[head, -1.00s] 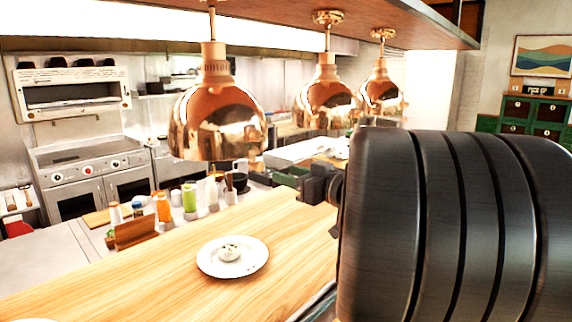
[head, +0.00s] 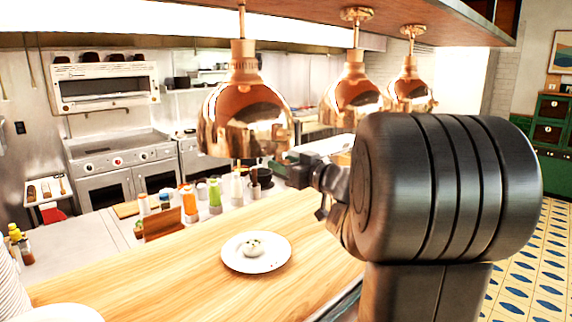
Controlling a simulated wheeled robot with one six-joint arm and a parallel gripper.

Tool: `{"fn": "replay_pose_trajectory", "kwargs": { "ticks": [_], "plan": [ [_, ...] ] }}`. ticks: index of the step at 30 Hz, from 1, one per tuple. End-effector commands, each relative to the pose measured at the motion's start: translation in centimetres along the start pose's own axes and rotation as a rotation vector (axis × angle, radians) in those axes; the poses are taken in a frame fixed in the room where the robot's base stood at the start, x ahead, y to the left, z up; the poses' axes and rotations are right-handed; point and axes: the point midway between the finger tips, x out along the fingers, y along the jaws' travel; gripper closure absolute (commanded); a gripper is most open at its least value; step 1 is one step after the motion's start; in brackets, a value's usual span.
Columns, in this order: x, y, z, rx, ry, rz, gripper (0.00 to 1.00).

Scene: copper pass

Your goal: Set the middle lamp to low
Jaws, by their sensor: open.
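Three copper heat lamps hang in a row from the wooden shelf overhead. The middle lamp (head: 354,92) hangs between the large near lamp (head: 246,115) and the far lamp (head: 409,90). Its lower edge is close above my dark arm in the picture, and I cannot tell its setting. My gripper (head: 288,166) is small and partly hidden by my own arm. It is open, and I see nothing held in it. It shows below and left of the middle lamp, above the far side of the counter, apart from the lamp.
Stacked white dishes (head: 8,285) are at the lower left. Tiled floor (head: 530,265) is open at the right.

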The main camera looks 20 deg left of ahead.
Motion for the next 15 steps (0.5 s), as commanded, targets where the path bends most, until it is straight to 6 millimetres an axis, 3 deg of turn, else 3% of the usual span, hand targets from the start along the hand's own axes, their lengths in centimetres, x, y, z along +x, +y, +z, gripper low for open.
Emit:
{"fn": "replay_pose_trajectory", "kwargs": {
  "ticks": [1, 7, 12, 15],
  "plan": [
    [0.0, 0.0, 0.0, 0.0, 0.0, 0.0, 0.59],
    [0.0, 0.0, 0.0, 0.0, 0.0, 0.0, 0.99],
    [0.0, 0.0, 0.2, 0.0, 0.0, 0.0, 1.0],
    [0.0, 0.0, 1.5, 0.001, -0.003, -0.001, 1.0]
  ]
}}
